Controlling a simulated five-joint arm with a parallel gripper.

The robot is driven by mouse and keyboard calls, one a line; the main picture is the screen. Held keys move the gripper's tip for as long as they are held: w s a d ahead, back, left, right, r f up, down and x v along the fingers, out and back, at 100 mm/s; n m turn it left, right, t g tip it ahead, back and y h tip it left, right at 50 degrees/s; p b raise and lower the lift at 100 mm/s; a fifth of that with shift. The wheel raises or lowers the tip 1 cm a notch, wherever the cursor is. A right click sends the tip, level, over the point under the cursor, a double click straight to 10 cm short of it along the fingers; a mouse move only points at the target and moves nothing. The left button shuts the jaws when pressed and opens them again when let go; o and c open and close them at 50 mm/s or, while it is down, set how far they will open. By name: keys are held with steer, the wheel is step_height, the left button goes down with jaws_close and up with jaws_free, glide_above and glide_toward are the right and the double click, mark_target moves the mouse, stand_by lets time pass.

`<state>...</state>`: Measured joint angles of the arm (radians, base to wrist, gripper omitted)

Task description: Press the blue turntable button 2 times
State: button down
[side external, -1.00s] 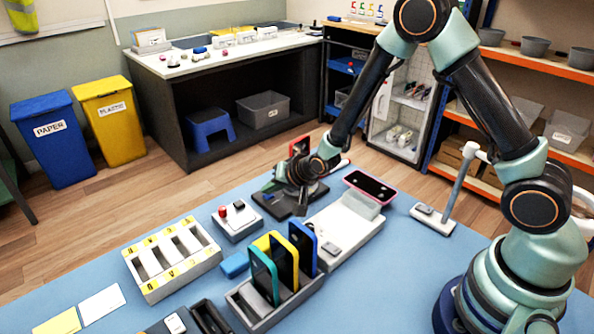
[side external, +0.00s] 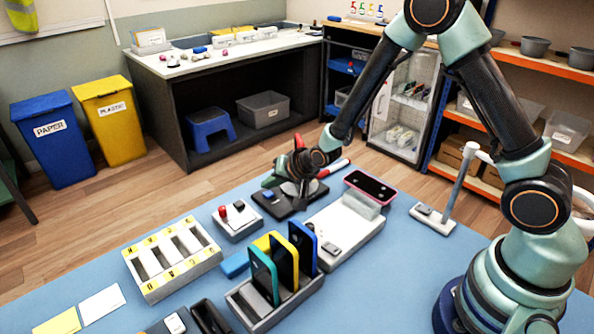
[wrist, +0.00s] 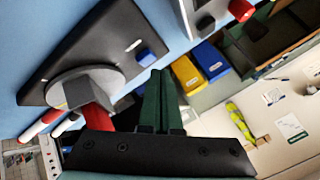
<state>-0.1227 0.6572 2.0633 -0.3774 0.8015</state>
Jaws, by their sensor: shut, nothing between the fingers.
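The blue turntable button (side external: 267,194) sits on the dark turntable base (side external: 272,209), near its left corner. In the wrist view the blue button (wrist: 146,57) is just beside my fingertips, on the dark base (wrist: 95,38). My gripper (side external: 268,183) is shut and empty, with its green fingers just above the button; a small gap seems to show. The shut green fingers also show in the wrist view (wrist: 158,74). The round grey turntable plate (wrist: 118,80) carries a grey block and a red item (wrist: 96,112), partly hidden by my gripper.
A box with a red button (side external: 237,221) stands left of the turntable. A rack with several upright phones (side external: 262,318) is in front. A grey station with a pink-edged phone (side external: 371,186) is at right. A slotted tray (side external: 172,287) lies at left.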

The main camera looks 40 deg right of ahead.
steer(key=shift+r, duration=2.55)
steer(key=s+d+r+n+g, duration=0.2)
steer(key=s+d+r+n, duration=0.2)
steer(key=s+r, duration=0.65)
steer(key=s+d+r+n+g+h, duration=0.1)
steer(key=s+r, duration=0.4)
steer(key=s, duration=0.7)
steer(key=d+n, duration=0.1)
steer(key=n, duration=0.1)
steer(key=shift+d+r+n+g, duration=0.15)
steer(key=shift+r+n+g, duration=0.15)
steer(key=shift+n, duration=0.1)
